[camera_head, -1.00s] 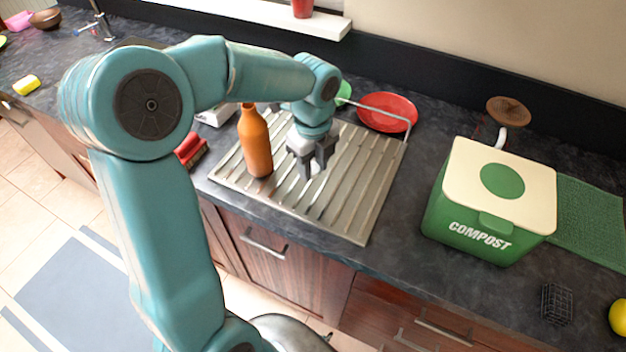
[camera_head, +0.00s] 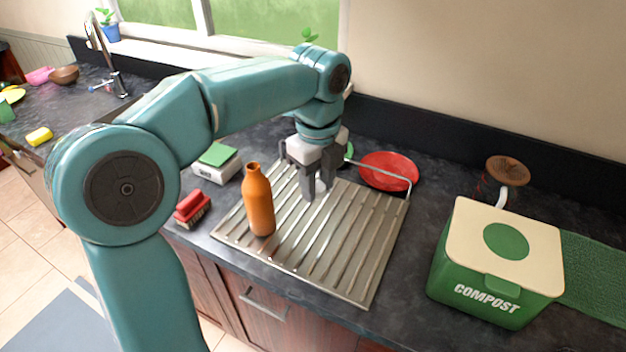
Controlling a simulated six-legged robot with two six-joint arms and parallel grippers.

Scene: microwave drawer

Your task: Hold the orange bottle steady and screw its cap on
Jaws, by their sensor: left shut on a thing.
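The orange bottle (camera_head: 259,205) stands upright on the left part of the metal draining rack (camera_head: 350,272). No cap shows on its narrow neck. My left gripper (camera_head: 318,192) points down over the rack, right of the bottle and apart from it. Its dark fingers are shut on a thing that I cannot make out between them. I see no separate cap. My right gripper is not in view.
A red plate (camera_head: 389,172) lies behind the rack, near a thin metal rail. A red brush (camera_head: 192,209) and a white box with a green top (camera_head: 217,162) are left of the bottle. The green compost bin (camera_head: 500,262) stands to the right.

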